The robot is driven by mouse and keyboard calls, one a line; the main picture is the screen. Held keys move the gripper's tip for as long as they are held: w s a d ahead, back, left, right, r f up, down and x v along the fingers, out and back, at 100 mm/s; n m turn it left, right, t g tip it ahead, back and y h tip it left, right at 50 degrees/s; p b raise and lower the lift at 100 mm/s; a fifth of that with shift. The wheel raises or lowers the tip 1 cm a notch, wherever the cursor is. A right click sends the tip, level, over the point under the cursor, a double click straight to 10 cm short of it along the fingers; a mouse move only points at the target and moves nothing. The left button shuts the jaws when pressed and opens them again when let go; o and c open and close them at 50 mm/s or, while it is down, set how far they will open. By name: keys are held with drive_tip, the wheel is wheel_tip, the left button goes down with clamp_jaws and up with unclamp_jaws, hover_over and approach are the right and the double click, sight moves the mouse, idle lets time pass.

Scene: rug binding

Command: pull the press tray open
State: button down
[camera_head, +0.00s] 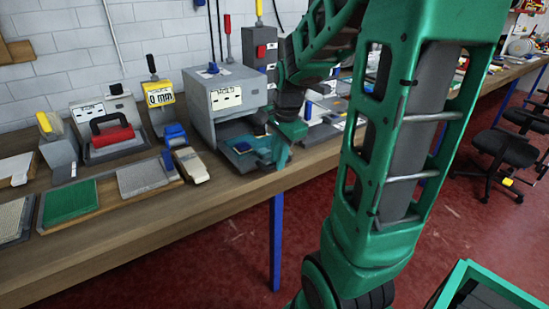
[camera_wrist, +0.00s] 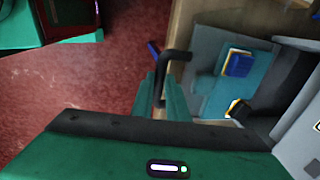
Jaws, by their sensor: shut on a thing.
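The press (camera_head: 203,98) is a grey box with a lettered label on its front, standing on the workbench. Its press tray (camera_head: 229,136) sticks out of the front opening, partly open, and the tray also shows in the wrist view (camera_wrist: 208,82). A blue and yellow block (camera_wrist: 237,63) lies on the tray. A black bar handle (camera_wrist: 177,55) is at the tray's front end. My gripper (camera_wrist: 163,92) is shut on this handle, one teal finger on each side. In the head view my gripper (camera_head: 281,150) is at the tray's front, and the handle is hard to make out.
To the left on the workbench (camera_head: 130,235) are a green pad (camera_head: 69,203), a red-handled tool (camera_head: 111,134) and a yellow gauge (camera_head: 159,97). More items lie behind my arm on the right. The red floor (camera_head: 225,255) in front of the bench is open; black chairs (camera_head: 503,150) stand at right.

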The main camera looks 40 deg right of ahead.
drive_tip(key=shift+d, duration=0.15)
drive_tip(key=c, duration=1.8)
unclamp_jaws()
drive_tip(key=shift+c, duration=0.2)
drive_tip(key=shift+o, duration=0.6)
wheel_tip(320, 180, up, 11)
drive_tip(key=s, duration=0.1)
drive_tip(key=shift+s+a+f, duration=0.2)
drive_tip(key=shift+s, duration=0.15)
drive_tip(key=s+a+f+n+g, duration=0.1)
drive_tip(key=s+a+f+n, duration=0.1)
drive_tip(key=s+f+n, duration=0.2)
drive_tip(key=s+a+f+n+g, duration=0.1)
drive_tip(key=s+a+f+n, duration=0.2)
drive_tip(key=s, duration=1)
wheel_tip(320, 180, down, 2)
drive_tip(key=n, duration=0.5)
drive_tip(key=shift+s+n, duration=0.3)
drive_tip(key=shift+n, duration=0.1)
